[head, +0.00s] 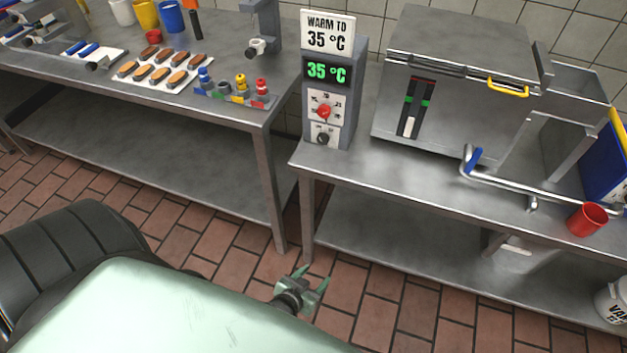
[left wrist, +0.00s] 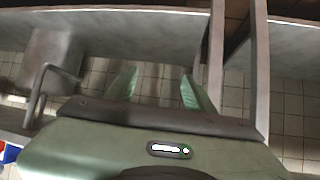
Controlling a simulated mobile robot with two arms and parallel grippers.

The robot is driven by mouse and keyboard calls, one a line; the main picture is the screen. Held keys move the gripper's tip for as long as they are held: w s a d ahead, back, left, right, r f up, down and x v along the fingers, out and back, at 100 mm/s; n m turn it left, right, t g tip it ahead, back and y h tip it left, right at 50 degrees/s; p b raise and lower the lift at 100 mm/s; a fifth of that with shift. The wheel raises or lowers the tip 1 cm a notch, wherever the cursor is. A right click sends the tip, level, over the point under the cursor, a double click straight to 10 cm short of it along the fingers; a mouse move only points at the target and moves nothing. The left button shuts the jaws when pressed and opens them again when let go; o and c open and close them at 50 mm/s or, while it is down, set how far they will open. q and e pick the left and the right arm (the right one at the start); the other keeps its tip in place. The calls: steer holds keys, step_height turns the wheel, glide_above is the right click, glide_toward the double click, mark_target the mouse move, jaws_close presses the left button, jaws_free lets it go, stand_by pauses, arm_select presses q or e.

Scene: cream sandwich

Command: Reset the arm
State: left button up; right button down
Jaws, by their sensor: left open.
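My left gripper (head: 314,277) shows at the bottom middle of the head view, past the edge of my pale green body. It is open and empty, with its two green fingers apart. It is over the tiled floor in front of the tables and touches nothing that I can see. In the left wrist view the gripper (left wrist: 158,76) has its fingers spread with nothing between them. Most of my left arm is hidden behind my body in the head view. My right gripper is in neither view.
A steel table (head: 240,115) at the left bears a tray of sandwich pieces (head: 197,80) and coloured small items. A steel table (head: 420,165) at the right bears a control post (head: 335,95) reading 35 °C, a steel machine (head: 455,75) and a red cup (head: 587,219).

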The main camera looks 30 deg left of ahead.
arm_select(q)
steer(key=s+d+f+m+g+h, duration=0.15)
steer(key=s+f+g, duration=0.35)
steer(key=s+f, duration=0.7)
steer(key=s+a+f+g, duration=0.1)
steer(key=s+f+g, duration=0.1)
steer(key=s, duration=0.6)
steer(key=s+a+f+m+g+y, duration=0.1)
steer(key=s+a+f+g, duration=0.1)
steer(key=s+f, duration=0.3)
steer(key=s, duration=0.4)
steer(key=shift+f+g, duration=0.15)
steer(key=shift+g, duration=0.25)
steer(key=shift+a, duration=0.1)
